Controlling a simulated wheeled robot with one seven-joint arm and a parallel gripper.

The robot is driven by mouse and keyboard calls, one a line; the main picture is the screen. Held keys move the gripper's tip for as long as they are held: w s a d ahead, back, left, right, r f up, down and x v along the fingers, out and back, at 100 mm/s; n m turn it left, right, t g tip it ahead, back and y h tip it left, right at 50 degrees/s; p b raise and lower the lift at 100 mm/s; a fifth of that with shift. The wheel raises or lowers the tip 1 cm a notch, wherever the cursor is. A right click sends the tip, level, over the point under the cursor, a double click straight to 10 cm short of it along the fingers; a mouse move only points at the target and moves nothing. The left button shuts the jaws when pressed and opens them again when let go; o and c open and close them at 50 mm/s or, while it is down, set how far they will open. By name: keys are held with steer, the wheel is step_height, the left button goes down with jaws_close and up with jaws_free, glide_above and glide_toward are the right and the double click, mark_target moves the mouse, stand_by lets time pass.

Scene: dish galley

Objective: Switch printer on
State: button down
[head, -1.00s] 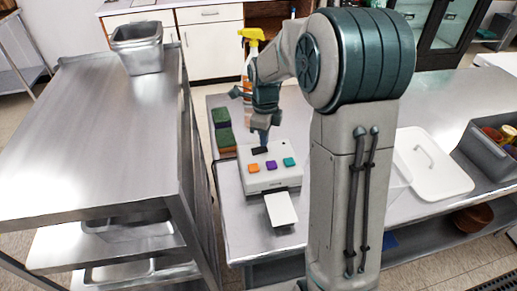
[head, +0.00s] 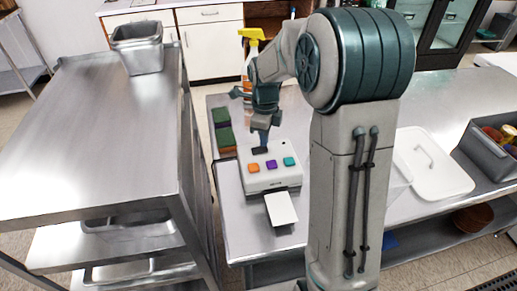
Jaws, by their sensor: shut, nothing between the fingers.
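The printer (head: 268,184) is a white box on the steel counter, with an orange, a purple and a teal button on its sloped top. A white sheet or tray (head: 281,208) sticks out of its front. My gripper (head: 260,150) is shut and empty, pointing down with its dark fingertips at the back left part of the printer's top, behind the orange button (head: 253,168). The fingertips hide that spot, and I cannot tell whether they touch it. No lit lamp shows on the printer.
A spray bottle with a yellow head (head: 251,36) stands behind my gripper. Green and brown sponges (head: 224,137) are stacked left of the printer. A white lid (head: 433,163) and a grey bin (head: 490,150) lie to the right. A steel shelf unit (head: 95,130) stands close on the left.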

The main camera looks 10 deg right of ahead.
mark_target(264, 149)
steer(key=shift+f+b, duration=0.65)
steer(key=shift+f, duration=0.25)
steer(key=shift+r, duration=0.15)
steer(key=shift+r+p, duration=2.5)
steer(key=shift+r, duration=0.95)
steer(key=s+r+n+t, duration=0.1)
steer(key=s+r+n, duration=0.2)
steer(key=s+n, duration=0.8)
steer(key=s+r+n+t, duration=0.2)
steer(key=s+r+n, duration=0.1)
steer(key=s+n, duration=0.9)
steer(key=shift+r+n+t, duration=0.3)
steer(key=shift+r+n, duration=0.1)
steer(key=shift+n, duration=0.2)
